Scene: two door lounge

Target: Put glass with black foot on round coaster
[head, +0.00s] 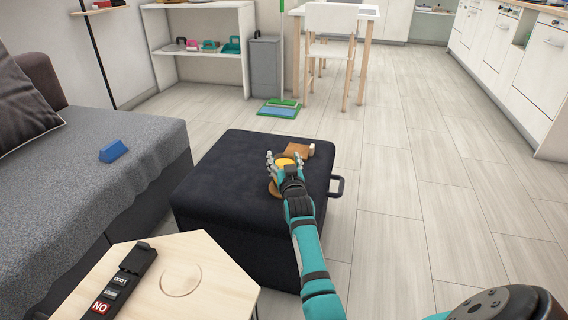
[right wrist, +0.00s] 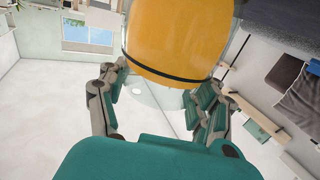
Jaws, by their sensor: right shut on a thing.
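My right gripper (head: 284,163) is over the black ottoman (head: 225,165), shut on a glass. In the right wrist view its fingers (right wrist: 160,95) close around the clear part of the glass. That view shows a large yellow-orange section (right wrist: 180,38) with a thin black band at its edge. In the head view only a bit of yellow (head: 291,158) shows between the fingers. A brown round coaster (head: 273,188) lies on the ottoman, partly hidden by the gripper. I cannot tell whether the glass touches it. My left gripper is not in view.
A small wooden block (head: 298,150) lies behind the gripper on the ottoman. The wooden side table (head: 215,264) bears a faint round outline and a black sign (head: 124,282). A blue block (head: 113,151) lies on the grey sofa (head: 95,190). The floor at right is clear.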

